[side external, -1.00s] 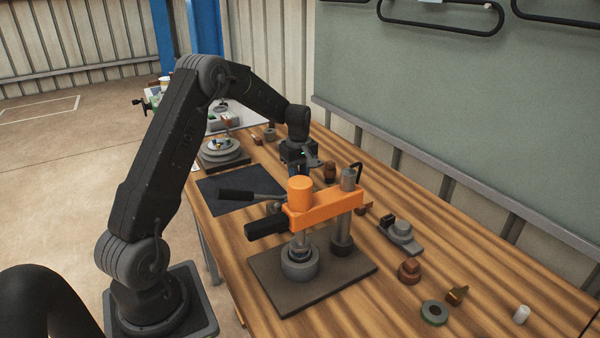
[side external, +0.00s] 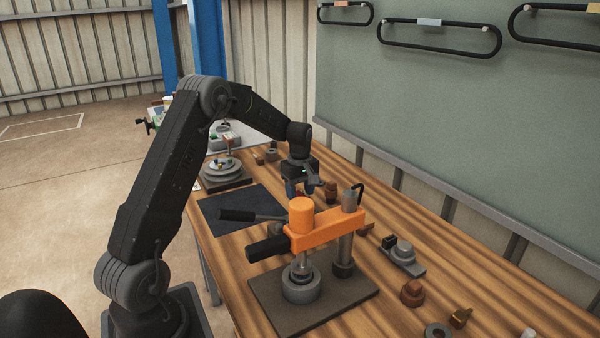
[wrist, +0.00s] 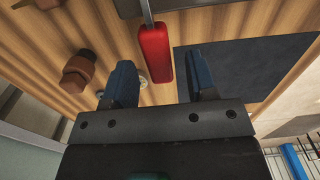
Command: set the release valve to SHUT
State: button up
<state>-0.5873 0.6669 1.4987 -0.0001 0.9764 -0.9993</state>
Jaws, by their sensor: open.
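In the wrist view a red lever handle (wrist: 154,52) on a thin grey stem lies just beyond and between the fingertips of my gripper (wrist: 159,72). I take it for the release valve's handle; no SHUT marking can be read. In the side view my gripper (side external: 300,191) points down behind the orange press head, its blue fingers apart. A small bit of red (side external: 300,193) shows between them. The valve body is hidden there. My gripper is open, and I cannot tell whether it touches the handle.
The orange screw press (side external: 325,231) on its dark base plate (side external: 345,300) stands nearest the camera. A dark mat (side external: 232,203) lies left of my gripper. A brown knobbed part (wrist: 79,70) stands close by. A grey fixture (side external: 403,254) and small parts sit to the right.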

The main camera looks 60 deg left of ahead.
aim_at(300, 194)
notch_tip(300, 194, up, 13)
dwell(0.3)
dwell(0.5)
jog(key=s+d+r+m+t, duration=0.1)
jog(key=s+d+m, duration=0.3)
jog(key=d, duration=0.4)
jog(key=s+d+r+m+t, duration=0.1)
jog(key=s+d+r+m, duration=0.3)
jog(key=s+d, duration=0.2)
jog(key=s+d+r+m+t, duration=0.2)
jog(key=s+d+m, duration=0.3)
jog(key=d, duration=0.5)
jog(key=shift+s+r+y, duration=0.2)
jog(key=shift+s+y, duration=0.1)
jog(key=shift+s, duration=0.05)
jog(key=s+d+f+m+t, duration=0.1)
jog(key=s+d+f+m, duration=0.2)
jog(key=s, duration=0.5)
jog(key=shift+s+d+f+m+t, duration=0.2)
jog(key=shift+d+f+m+t, duration=0.15)
jog(key=shift+d+m, duration=0.6)
